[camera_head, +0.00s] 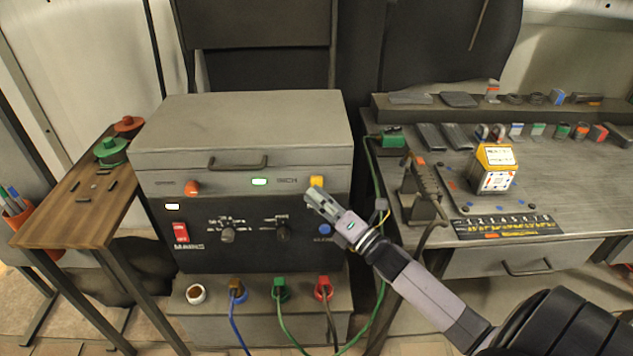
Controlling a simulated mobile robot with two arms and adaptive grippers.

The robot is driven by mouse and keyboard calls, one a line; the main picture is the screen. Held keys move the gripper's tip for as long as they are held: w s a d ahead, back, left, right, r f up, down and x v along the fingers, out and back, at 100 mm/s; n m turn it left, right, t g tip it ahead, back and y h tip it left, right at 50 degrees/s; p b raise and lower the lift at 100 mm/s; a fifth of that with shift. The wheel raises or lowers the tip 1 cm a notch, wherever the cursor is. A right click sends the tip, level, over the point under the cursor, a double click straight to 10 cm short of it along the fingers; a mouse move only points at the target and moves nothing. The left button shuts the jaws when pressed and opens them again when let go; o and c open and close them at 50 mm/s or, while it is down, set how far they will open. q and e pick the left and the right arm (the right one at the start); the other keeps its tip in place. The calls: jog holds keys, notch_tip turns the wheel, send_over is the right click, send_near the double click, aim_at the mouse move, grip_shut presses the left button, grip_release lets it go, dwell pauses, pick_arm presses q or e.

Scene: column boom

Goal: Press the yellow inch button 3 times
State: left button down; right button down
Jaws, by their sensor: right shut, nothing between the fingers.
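The yellow inch button (317,182) is at the upper right of the grey and black control box's (250,120) front. My right gripper (311,194) is shut and empty, its fingertips just below the yellow button in the picture. I cannot tell whether they touch it. The arm comes in from the lower right. A lit green lamp (260,182) is left of the button, beside a label that seems to read "INCH". My left gripper is not in view.
The front also has an orange-red knob (192,188), a red switch (181,232), black knobs and a blue button (325,229). Cables hang from sockets below. A workbench (560,185) with tools stands right, a wooden side table (70,215) left.

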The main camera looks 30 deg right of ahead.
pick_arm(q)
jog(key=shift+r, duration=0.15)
pick_arm(e)
jog(key=shift+s+a, duration=0.15)
jog(key=shift+s, duration=0.15)
